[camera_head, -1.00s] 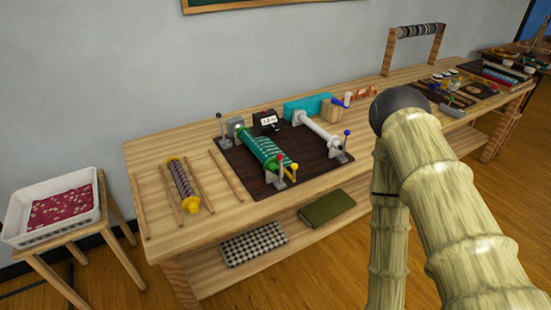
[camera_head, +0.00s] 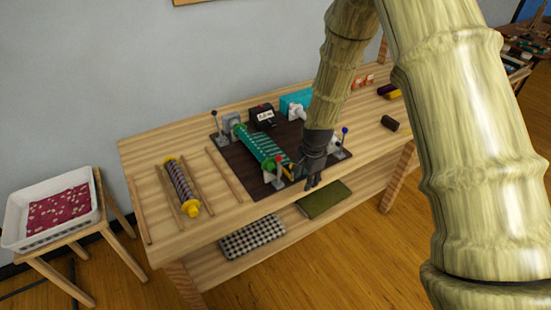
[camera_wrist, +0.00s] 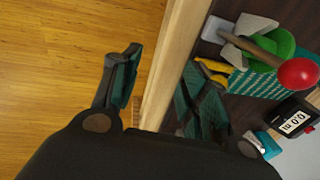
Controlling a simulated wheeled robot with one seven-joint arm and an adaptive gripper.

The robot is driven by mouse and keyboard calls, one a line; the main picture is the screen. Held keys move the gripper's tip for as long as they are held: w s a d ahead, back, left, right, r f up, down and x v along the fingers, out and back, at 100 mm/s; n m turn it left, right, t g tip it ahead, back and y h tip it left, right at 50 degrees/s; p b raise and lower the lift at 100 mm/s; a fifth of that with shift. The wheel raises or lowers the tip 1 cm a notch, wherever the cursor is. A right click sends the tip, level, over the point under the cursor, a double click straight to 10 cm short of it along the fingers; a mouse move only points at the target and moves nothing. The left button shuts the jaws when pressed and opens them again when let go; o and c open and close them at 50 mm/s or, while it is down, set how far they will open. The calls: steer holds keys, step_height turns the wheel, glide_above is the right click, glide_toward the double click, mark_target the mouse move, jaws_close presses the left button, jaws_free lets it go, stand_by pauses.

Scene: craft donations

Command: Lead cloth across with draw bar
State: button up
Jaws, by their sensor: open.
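The green striped cloth (camera_head: 262,146) is wound on a roller on the dark board (camera_head: 232,158); it also shows in the wrist view (camera_wrist: 262,84). A yellow piece, perhaps an end of the draw bar (camera_wrist: 212,72), shows at the cloth's near edge, just beyond one finger. My gripper (camera_head: 311,182) is low over the board's front edge, right of the cloth's near end. In the wrist view my gripper (camera_wrist: 162,92) is open and empty, one finger over the floor and the other over the board.
A red-knobbed lever (camera_wrist: 298,74) stands close beside the cloth roller. A display box (camera_head: 262,114) and teal box (camera_head: 296,99) stand behind. A patterned spare roll (camera_head: 181,186) and sticks lie left. A white tray (camera_head: 22,239) stands on the side stool.

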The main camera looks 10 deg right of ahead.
steer(key=w+a+r+m, duration=0.1)
steer(key=w+r+m, duration=0.1)
steer(key=w+r, duration=0.5)
steer(key=shift+w+a+f+p, duration=0.25)
steer(key=shift+f+p, duration=0.5)
steer(key=shift+f, duration=0.8)
steer(key=shift+w+a+f+p, duration=0.2)
steer(key=shift+f+p, duration=0.5)
steer(key=shift+f, duration=0.9)
steer(key=shift+w+a+f+p, duration=0.25)
steer(key=shift+f+p, duration=0.5)
steer(key=shift+f, duration=0.8)
steer(key=shift+c, duration=0.4)
